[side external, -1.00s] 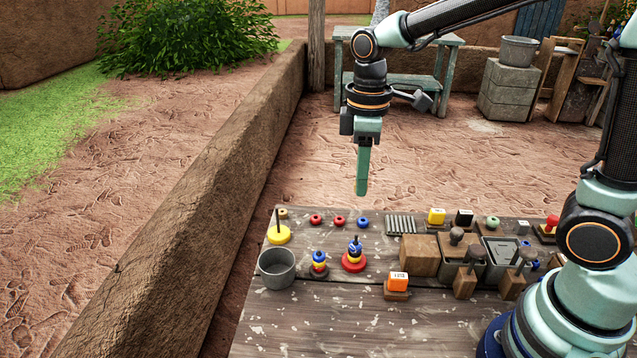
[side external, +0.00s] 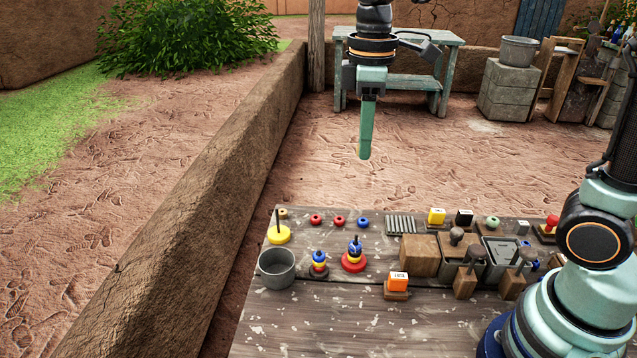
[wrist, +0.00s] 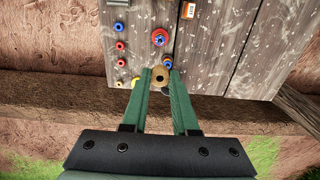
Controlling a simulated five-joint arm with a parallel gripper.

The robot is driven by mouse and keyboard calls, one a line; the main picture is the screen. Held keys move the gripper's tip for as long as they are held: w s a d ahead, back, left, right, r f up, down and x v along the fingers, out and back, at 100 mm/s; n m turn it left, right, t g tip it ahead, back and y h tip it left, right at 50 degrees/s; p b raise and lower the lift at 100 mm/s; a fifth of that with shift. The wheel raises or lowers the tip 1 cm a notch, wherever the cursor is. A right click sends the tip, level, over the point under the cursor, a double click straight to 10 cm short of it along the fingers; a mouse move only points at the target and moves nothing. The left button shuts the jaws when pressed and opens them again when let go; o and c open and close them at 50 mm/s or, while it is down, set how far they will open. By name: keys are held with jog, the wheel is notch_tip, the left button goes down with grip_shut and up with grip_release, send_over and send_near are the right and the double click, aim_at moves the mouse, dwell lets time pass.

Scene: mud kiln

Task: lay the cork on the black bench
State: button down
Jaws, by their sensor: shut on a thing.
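My gripper (side external: 364,152) hangs in the air beyond the far edge of the table, fingers pointing down. It is shut on a small brown, round thing, likely the cork (wrist: 160,78), which shows between the fingertips in the wrist view. In the side view the fingers mostly hide it. No thing is plainly a black bench; a black block with a pale label (side external: 464,217) stands at the table's back right, between a yellow block (side external: 436,216) and a green-topped piece (side external: 491,222).
The weathered table (side external: 330,325) holds a grey cup (side external: 277,269), a yellow disc with a peg (side external: 279,235), two ring stacks (side external: 354,257), loose rings (side external: 339,222), an orange block (side external: 397,283) and several wooden-handled tools (side external: 468,272). Its front left is clear.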

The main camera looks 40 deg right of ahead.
jog(key=shift+r, duration=0.25)
